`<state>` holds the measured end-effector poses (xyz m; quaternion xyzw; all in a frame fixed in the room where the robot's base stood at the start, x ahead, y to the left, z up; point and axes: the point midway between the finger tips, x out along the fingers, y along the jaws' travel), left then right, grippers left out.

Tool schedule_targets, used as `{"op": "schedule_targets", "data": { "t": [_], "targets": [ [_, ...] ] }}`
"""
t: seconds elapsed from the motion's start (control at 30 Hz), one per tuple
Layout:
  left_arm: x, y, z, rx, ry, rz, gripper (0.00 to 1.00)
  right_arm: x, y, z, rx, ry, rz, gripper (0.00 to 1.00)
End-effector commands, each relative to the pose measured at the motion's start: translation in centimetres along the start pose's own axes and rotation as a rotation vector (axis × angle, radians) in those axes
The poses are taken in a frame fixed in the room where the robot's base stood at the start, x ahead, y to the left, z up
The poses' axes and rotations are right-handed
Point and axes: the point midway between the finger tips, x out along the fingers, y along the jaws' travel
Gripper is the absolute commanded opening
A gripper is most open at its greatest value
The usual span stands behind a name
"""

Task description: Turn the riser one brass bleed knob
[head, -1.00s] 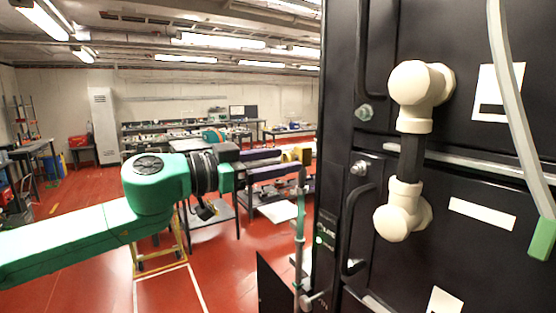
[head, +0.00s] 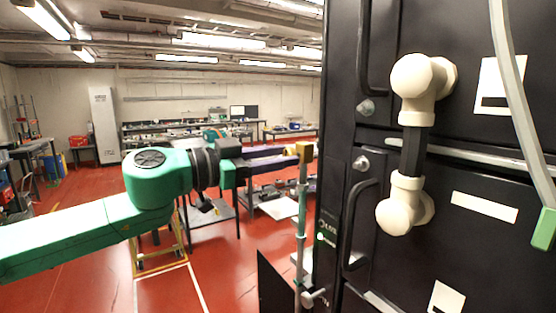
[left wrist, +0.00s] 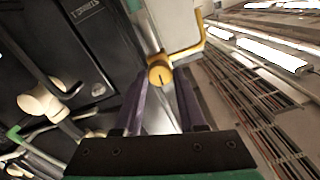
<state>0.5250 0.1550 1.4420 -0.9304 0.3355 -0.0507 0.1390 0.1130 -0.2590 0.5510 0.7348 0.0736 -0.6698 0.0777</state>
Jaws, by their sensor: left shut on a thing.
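The brass bleed knob (head: 304,149) sits at the top of a thin upright grey-green riser pipe (head: 301,215), beside the black cabinet's left edge. In the left wrist view the round yellow knob (left wrist: 160,75) has a dark mark on its face and lies between the purple finger ends. My left gripper (head: 298,152) reaches in from the left and is shut on the knob; it also shows in the left wrist view (left wrist: 160,85). My right gripper is not in view.
A tall black cabinet (head: 345,225) with a handle (head: 357,225) fills the right side. Cream elbow fittings (head: 415,80) joined by a black tube stand out from it. Red floor (head: 90,260) is open at left; benches stand behind.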

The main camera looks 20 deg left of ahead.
Motion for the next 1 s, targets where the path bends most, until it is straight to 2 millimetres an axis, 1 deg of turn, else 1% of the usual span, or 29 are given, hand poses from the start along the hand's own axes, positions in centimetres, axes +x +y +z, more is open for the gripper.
{"op": "schedule_targets", "data": {
  "t": [0.03, 0.17, 0.4, 1.0],
  "targets": [
    [0.0, 0.1, 0.2, 0.028, 0.0, 0.0, 0.0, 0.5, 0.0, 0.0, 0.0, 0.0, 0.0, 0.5],
    [0.0, 0.1, 0.4, 0.124, -0.001, 0.0, 0.0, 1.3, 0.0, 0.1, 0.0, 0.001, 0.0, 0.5],
    [0.0, 0.2, 0.4, 0.345, -0.002, 0.0, 0.0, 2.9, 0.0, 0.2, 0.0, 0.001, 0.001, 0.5],
    [0.0, 0.2, 0.4, 0.915, -0.001, 0.0, 0.0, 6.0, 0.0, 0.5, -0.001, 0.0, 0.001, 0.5]
  ]
}}
